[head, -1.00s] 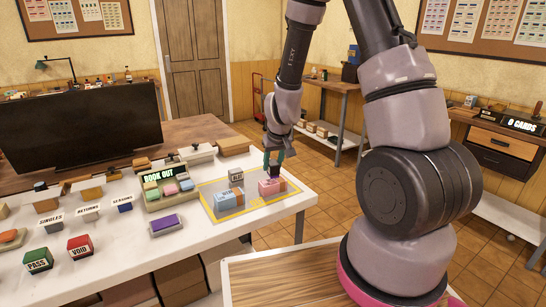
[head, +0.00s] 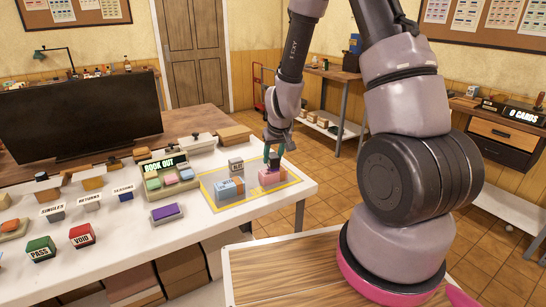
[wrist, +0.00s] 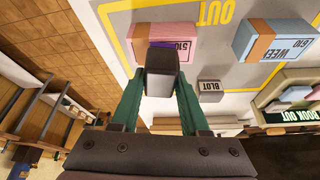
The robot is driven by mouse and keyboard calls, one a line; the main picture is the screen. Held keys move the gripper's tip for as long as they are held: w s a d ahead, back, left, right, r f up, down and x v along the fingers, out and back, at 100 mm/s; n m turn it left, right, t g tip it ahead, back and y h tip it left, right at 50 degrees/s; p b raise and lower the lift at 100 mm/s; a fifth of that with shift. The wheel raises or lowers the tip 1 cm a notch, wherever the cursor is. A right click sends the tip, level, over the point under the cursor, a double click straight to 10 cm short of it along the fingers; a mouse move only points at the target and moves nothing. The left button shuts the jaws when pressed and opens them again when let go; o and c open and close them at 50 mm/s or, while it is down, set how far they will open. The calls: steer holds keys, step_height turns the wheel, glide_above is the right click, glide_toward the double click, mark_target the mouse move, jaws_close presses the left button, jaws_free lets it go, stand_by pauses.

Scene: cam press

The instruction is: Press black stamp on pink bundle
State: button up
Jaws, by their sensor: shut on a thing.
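My gripper (head: 274,158) is shut on the black stamp (wrist: 161,70), a dark block that shows between the green fingers in the wrist view. The stamp is over the pink bundle (head: 270,179), at its upper face in the head view. I cannot tell whether they touch. The pink bundle has a brown band and a label reading 510. It lies in the yellow-outlined OUT area and also shows in the wrist view (wrist: 176,34), partly hidden by the stamp. A small purple patch shows on its label beside the stamp.
A blue bundle (head: 229,190) and a small grey BLOT block (head: 236,166) are left of the pink bundle. The BOOK OUT tray (head: 150,184) with coloured pads stands further left. A purple pad (head: 167,212) and the PASS (head: 40,248) and VOID (head: 82,236) blocks are nearer left.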

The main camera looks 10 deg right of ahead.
steer(key=shift+f, duration=0.55)
stand_by(1.2)
steer(key=shift+r, duration=0.1)
steer(key=shift+r, duration=3.45)
